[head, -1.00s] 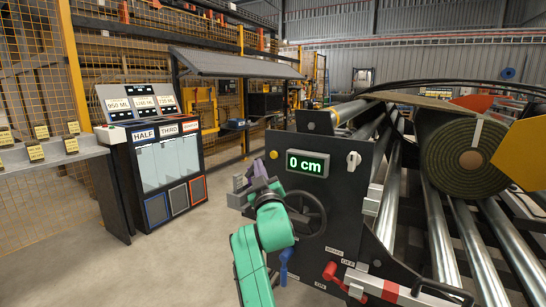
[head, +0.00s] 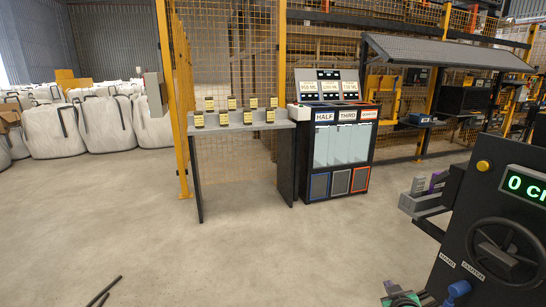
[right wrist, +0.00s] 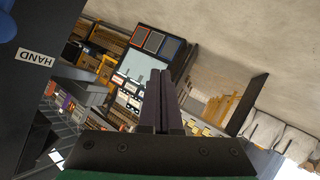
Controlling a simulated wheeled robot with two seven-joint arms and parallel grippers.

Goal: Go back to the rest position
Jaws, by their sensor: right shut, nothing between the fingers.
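My right gripper (head: 389,287) is at the bottom edge of the head view, left of the machine's handwheel, with only a little of the green arm showing. In the right wrist view its two dark fingers (right wrist: 162,100) are together with nothing between them. It is apart from the black machine (head: 462,225), whose panel marked HAND (right wrist: 35,57) shows at the left of the wrist view.
A three-bin dispenser (head: 341,150) stands beyond open floor (head: 260,245), beside a grey shelf (head: 240,126) with several small labelled jars. White bulk bags (head: 105,125) stand at the far left. Two thin dark bars (head: 104,291) show at the lower left; I cannot tell what they are.

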